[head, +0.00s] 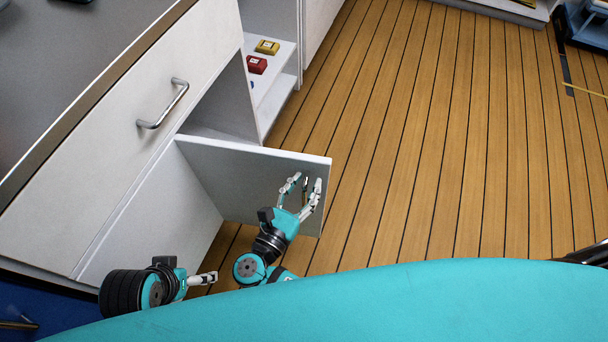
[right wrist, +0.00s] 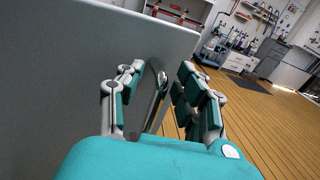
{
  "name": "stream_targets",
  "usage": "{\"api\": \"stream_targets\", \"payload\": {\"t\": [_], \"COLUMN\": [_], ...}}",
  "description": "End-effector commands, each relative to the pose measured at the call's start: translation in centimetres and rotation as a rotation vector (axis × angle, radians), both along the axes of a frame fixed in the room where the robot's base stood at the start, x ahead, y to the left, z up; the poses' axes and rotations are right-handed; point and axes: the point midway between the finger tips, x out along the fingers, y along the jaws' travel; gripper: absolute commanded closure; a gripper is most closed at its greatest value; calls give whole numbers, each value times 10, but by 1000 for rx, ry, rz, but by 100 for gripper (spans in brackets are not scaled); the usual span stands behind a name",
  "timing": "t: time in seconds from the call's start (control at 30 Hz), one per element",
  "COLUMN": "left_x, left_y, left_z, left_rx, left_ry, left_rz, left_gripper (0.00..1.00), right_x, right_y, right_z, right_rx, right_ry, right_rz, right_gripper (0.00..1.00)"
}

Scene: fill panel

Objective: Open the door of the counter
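The counter (head: 100,130) is white with a grey top, at the left of the head view. Its door (head: 235,175) stands swung out, with the opening behind it showing. My right gripper (head: 303,190) is at the door's outer end. In the right wrist view, the door (right wrist: 70,70) fills the left side, and a metal door handle (right wrist: 155,95) stands between the spread fingers of my right gripper (right wrist: 160,90), which do not look closed on it. My left gripper (head: 205,279) is low beside the counter front, partly seen; its opening is unclear.
A drawer front with a metal handle (head: 163,104) is above the door opening. An open shelf (head: 275,90) beyond holds a yellow box (head: 267,47) and a red box (head: 256,65). The wooden floor (head: 430,150) right of the door is clear.

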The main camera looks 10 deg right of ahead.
Motion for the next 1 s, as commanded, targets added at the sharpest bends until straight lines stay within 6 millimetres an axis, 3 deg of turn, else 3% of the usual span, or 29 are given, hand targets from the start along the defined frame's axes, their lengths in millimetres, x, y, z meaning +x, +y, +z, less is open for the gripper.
{"api": "stream_targets", "payload": {"t": [0.2,0.4,1.0], "left_x": [-1,-1,-1], "left_y": [1,1,1], "left_z": [-1,-1,-1], "left_rx": [1,1,2], "left_ry": [3,3,4], "left_rz": [0,0,0], "left_gripper": [9,9,9], "right_x": [0,0,0], "right_y": [0,1,1], "right_z": [43,64,67], "right_rx": [4,2,0], "right_ry": [-2,1,1], "right_rz": [1,1,2], "right_gripper": [65,65,65]}}
